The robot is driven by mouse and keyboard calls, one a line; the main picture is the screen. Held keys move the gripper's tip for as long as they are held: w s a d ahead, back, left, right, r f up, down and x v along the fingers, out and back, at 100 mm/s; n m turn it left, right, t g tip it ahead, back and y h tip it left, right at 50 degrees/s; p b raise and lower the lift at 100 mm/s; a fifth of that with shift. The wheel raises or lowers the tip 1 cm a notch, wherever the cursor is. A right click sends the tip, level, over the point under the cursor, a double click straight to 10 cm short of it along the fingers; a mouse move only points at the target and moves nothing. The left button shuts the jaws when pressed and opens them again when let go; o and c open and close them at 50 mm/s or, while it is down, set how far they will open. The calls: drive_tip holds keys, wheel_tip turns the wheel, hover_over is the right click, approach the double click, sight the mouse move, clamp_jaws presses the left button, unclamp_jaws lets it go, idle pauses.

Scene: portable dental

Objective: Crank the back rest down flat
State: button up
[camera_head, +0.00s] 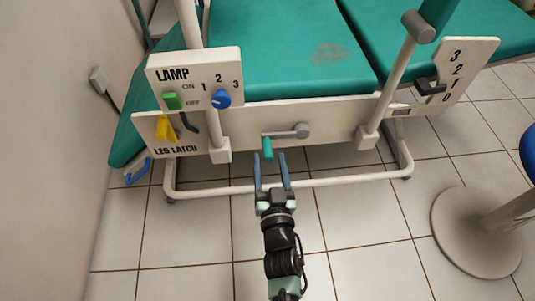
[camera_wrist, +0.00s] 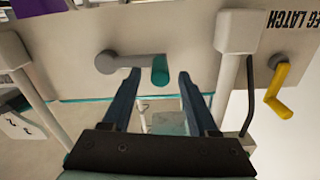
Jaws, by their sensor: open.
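The crank is a grey arm (camera_head: 287,133) on a round hub at the side panel of the chair, with a teal handle (camera_head: 267,149) at its left end. The crank arm lies about level. The handle also shows in the wrist view (camera_wrist: 160,70), just beyond the fingertips. My gripper (camera_head: 271,156) is open with its two blue fingers pointing at the handle; in the wrist view (camera_wrist: 155,78) the handle appears between the finger lines. I cannot tell whether the fingers touch it. The back rest is a green padded section, and I cannot tell which section it is.
A lamp panel (camera_head: 195,65) with a green switch and blue dial stands left, above a yellow leg latch (camera_head: 165,128). A numbered lever plate (camera_head: 468,62) is at the right. White posts flank the crank. A stool base (camera_head: 475,230) stands on the floor at right.

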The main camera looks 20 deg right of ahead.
drive_tip(key=shift+b+x, duration=0.55)
drive_tip(key=shift+x, duration=1.35)
clamp_jaws()
